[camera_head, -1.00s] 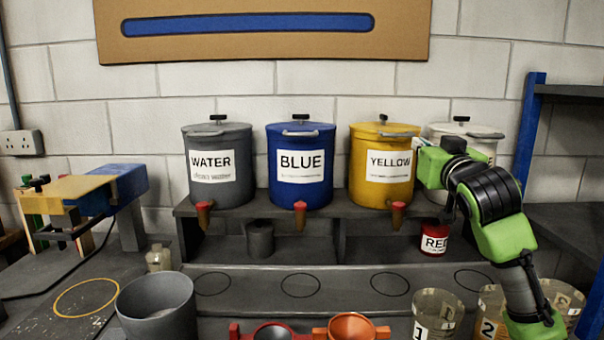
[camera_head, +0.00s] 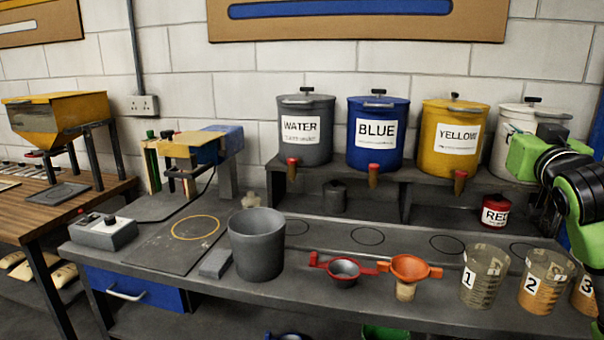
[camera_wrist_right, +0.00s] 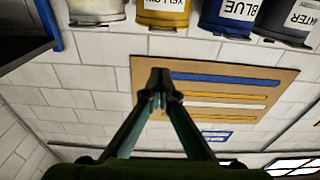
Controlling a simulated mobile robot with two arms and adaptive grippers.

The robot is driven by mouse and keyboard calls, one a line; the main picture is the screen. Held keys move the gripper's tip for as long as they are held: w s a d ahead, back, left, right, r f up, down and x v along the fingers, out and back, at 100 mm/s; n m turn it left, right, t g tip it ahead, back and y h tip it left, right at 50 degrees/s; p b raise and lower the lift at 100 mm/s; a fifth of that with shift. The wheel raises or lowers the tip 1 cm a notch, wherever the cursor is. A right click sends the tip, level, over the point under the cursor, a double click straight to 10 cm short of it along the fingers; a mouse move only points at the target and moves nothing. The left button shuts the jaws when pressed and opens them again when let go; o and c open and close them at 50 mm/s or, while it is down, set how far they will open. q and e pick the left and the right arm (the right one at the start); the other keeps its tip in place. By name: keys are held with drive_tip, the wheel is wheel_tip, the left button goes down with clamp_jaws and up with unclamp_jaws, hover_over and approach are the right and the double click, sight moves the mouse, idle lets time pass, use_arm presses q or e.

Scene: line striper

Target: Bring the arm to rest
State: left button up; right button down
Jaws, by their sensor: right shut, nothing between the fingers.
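My right arm (camera_head: 572,185), green and black, stands at the right edge of the head view, in front of the white drum (camera_head: 508,140) and right of the red can (camera_head: 495,211). In the right wrist view my right gripper (camera_wrist_right: 160,80) is shut and empty, its fingers meeting at the tips. That view is upside down and has the wall board with coloured stripes (camera_wrist_right: 215,92) behind the fingers. In the head view the fingertips are hard to make out. My left gripper is not in view.
Water (camera_head: 305,130), blue (camera_head: 375,135) and yellow (camera_head: 455,140) drums stand on a raised shelf. A grey bucket (camera_head: 257,245), red (camera_head: 345,272) and orange (camera_head: 408,270) funnels and numbered beakers (camera_head: 484,278) stand along the bench front. The ringed bench patch (camera_head: 195,227) is clear.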

drive_tip(key=s+a+f+n+g+y, duration=0.1)
drive_tip(key=a+f, duration=0.3)
drive_tip(key=f, duration=0.8)
drive_tip(key=s+a+f+n+g+y, duration=0.1)
drive_tip(key=s+a+f+g, duration=0.2)
drive_tip(key=f, duration=1)
drive_tip(key=s+a+f+n+g+y, duration=0.1)
drive_tip(key=s+a+f+g, duration=0.2)
drive_tip(key=f, duration=1)
drive_tip(key=shift+s+a, duration=0.25)
drive_tip(key=shift+a, duration=0.3)
drive_tip(key=shift+s+a, duration=0.2)
drive_tip(key=shift+a, duration=0.3)
drive_tip(key=s+a+f+n+g, duration=0.1)
drive_tip(key=s+a+f+g, duration=0.2)
drive_tip(key=s+f, duration=0.55)
drive_tip(key=s+a+f+g+y, duration=0.15)
drive_tip(key=s+f, duration=0.35)
drive_tip(key=s, duration=0.7)
drive_tip(key=s+a+f+n+g, duration=0.1)
drive_tip(key=s+a+f+g, duration=0.25)
drive_tip(key=s+f, duration=0.55)
drive_tip(key=s+f+g, duration=0.1)
drive_tip(key=s+f, duration=0.2)
drive_tip(key=f, duration=2)
drive_tip(key=s+d+f+g, duration=0.1)
drive_tip(key=s+d+f, duration=0.2)
drive_tip(key=s+f, duration=1.4)
drive_tip(key=shift+s, duration=0.45)
drive_tip(key=shift+f, duration=0.1)
